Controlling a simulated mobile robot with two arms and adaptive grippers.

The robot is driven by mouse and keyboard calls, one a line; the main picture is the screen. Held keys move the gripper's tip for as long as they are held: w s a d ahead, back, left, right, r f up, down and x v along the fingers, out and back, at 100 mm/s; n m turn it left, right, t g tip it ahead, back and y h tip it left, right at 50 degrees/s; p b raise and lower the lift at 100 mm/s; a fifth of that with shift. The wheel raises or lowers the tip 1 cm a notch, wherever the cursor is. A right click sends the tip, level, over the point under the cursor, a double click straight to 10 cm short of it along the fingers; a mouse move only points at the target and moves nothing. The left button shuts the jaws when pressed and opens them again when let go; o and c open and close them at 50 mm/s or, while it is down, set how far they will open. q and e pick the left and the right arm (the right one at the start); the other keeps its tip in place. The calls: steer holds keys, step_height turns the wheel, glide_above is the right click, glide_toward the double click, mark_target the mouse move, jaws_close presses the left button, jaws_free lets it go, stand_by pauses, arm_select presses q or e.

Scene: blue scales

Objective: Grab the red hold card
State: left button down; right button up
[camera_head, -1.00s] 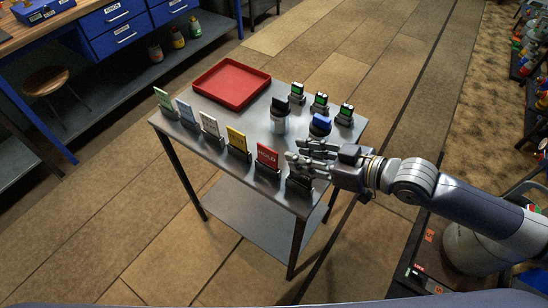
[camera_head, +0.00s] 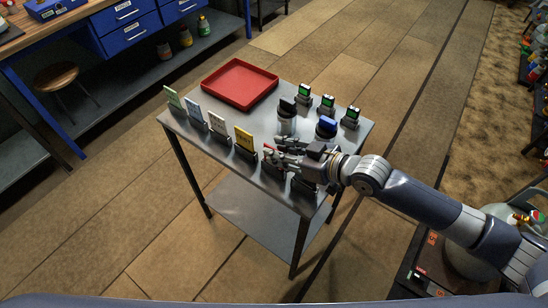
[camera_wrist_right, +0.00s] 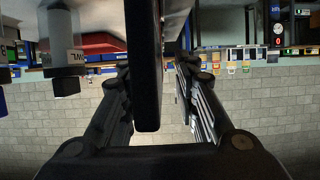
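In the right wrist view a dark upright slab (camera_wrist_right: 145,75), seen edge-on, stands between the two fingers. Gaps show on both sides of it, so the fingers look open. I cannot tell whether the slab is the card or its holder. My left gripper is not in view.
Yellow (camera_head: 245,139), white (camera_head: 218,122), blue (camera_head: 194,109) and green (camera_head: 173,97) cards stand left of my gripper. A red tray (camera_head: 240,105) sits at the back. Dark-lidded (camera_head: 287,122) and blue-topped (camera_head: 326,127) items and several small green-screen devices (camera_head: 350,117) stand behind my gripper.

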steer(key=shift+x, duration=1.2)
jaws_close()
